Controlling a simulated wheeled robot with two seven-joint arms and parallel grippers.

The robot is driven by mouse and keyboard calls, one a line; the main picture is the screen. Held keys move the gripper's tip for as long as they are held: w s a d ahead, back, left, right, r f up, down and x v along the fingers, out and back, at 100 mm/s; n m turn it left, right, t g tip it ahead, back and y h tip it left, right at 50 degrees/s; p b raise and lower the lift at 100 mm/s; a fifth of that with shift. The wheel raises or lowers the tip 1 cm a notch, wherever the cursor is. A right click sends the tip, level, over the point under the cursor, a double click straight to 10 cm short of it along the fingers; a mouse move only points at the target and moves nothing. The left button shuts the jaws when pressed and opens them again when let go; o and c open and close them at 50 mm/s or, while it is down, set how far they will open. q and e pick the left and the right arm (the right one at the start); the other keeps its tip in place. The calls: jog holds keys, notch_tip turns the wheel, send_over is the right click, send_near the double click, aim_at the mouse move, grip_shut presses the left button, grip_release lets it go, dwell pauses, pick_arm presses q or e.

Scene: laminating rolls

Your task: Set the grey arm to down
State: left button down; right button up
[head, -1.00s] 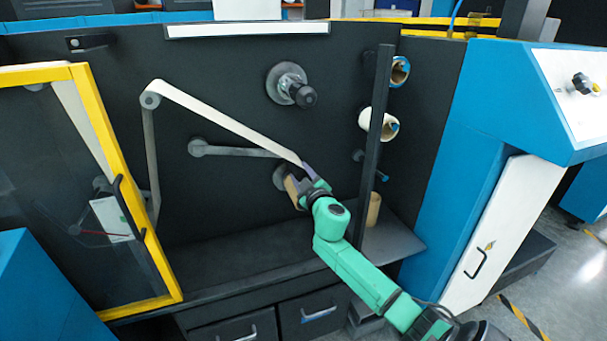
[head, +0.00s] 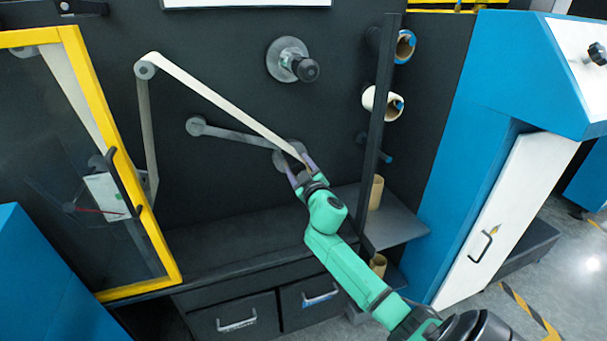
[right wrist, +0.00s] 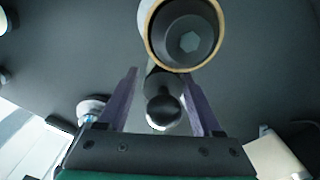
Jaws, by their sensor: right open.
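The grey arm (head: 240,137) is a slim bar on the black panel. It runs from a round pivot at its left, nearly level and sloping slightly down to the right. Its right end is near the white web (head: 215,102) and my right gripper (head: 298,163). That gripper is open, its purple fingers facing the panel. In the right wrist view, a dark round knob (right wrist: 163,110) shows between the open fingers, apart from both. Whether the knob belongs to the grey arm I cannot tell. A cardboard-rimmed core (right wrist: 185,35) is just above it. My left gripper is not in view.
A yellow-framed door (head: 105,160) stands at the left. A dark post (head: 378,130) and roll cores (head: 382,102) are right of my gripper. A hub with a black knob (head: 293,62) is above. The dark shelf (head: 235,230) below is clear.

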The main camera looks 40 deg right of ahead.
jog(key=v, duration=1.4)
jog(key=shift+s+f, duration=0.1)
jog(key=shift+s, duration=0.05)
jog(key=s+a+f+g+y+p, duration=0.1)
jog(key=s+f+g+y+p, duration=0.2)
jog(key=f, duration=1.1)
jog(key=s+a+f+g+p, duration=0.2)
jog(key=f+g+p, duration=0.15)
jog(key=f, duration=1.05)
jog(key=s+a+f+g+y+p, duration=0.1)
jog(key=s+a+f+g, duration=0.2)
jog(key=s+f, duration=0.3)
jog(key=s+a+f+g+y+p, duration=0.1)
jog(key=s+f, duration=0.5)
jog(key=s, duration=0.8)
jog(key=s+a+f+g+p, duration=0.3)
jog(key=s+a+f+g, duration=0.2)
jog(key=s, duration=0.5)
jog(key=shift+s+f+m+y, duration=0.3)
jog(key=shift+f+y, duration=0.1)
jog(key=shift+f, duration=0.5)
jog(key=shift+a+g, duration=0.1)
jog(key=shift+g, duration=0.15)
